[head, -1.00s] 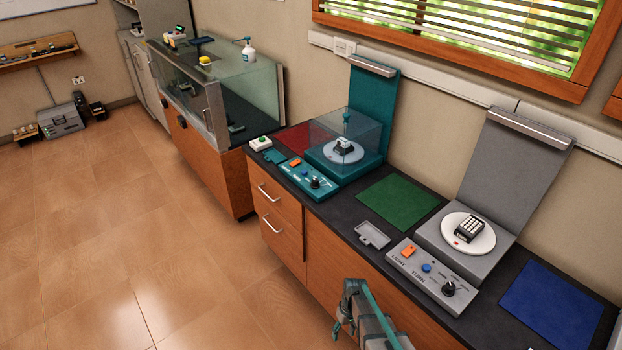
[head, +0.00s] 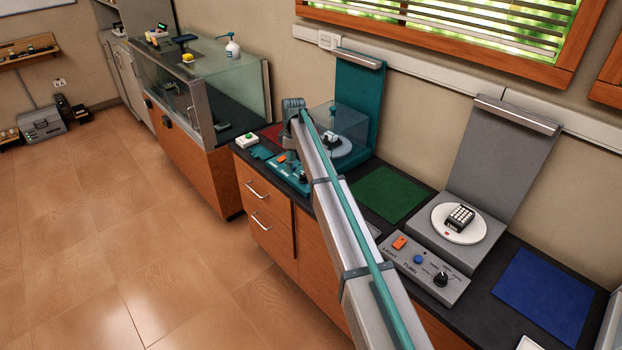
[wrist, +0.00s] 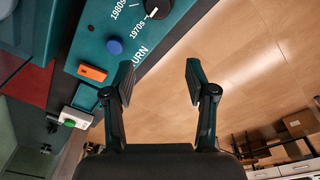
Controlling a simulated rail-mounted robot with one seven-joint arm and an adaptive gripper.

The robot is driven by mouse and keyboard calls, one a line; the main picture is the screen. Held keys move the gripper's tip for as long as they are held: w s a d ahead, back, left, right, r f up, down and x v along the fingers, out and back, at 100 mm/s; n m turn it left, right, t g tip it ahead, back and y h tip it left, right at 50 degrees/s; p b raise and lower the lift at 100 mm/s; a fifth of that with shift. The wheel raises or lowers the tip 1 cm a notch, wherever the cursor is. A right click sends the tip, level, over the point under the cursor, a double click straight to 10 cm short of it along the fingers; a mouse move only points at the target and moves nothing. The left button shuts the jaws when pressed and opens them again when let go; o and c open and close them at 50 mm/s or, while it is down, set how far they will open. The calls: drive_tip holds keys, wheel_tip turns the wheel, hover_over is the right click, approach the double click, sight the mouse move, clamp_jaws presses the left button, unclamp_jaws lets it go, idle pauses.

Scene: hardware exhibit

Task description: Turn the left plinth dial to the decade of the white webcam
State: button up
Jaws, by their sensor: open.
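The left plinth is teal, with a backboard (head: 358,100) and a clear cover (head: 350,118) over a round turntable (head: 336,149). A small pale-and-dark object on it is partly hidden by my arm; I cannot tell if it is the white webcam. The plinth's black dial (wrist: 158,8) is cut off by the wrist view's top edge. Labels 1980s and 1970s show beside it, and its white mark appears to point near 1970s. My gripper (wrist: 160,72) is open and empty, its fingertips apart from the dial, below it in the picture.
A blue button (wrist: 114,46) and an orange switch (wrist: 92,73) are on the teal panel. A white box with a green button (head: 248,139) stands beside it. A grey plinth (head: 425,268) with its own dial is to the right. Green (head: 392,193) and blue (head: 543,293) mats lie on the counter.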

sight(303, 175)
drive_tip(key=d+r+h, duration=0.1)
drive_tip(key=d+r, duration=0.3)
drive_tip(key=d, duration=0.1)
drive_tip(key=shift+n+g, duration=0.3)
drive_tip(key=shift+n, duration=0.1)
drive_tip(key=f+p, duration=0.2)
drive_tip(key=f, duration=0.8)
drive_tip(key=shift+a, duration=0.2)
clamp_jaws()
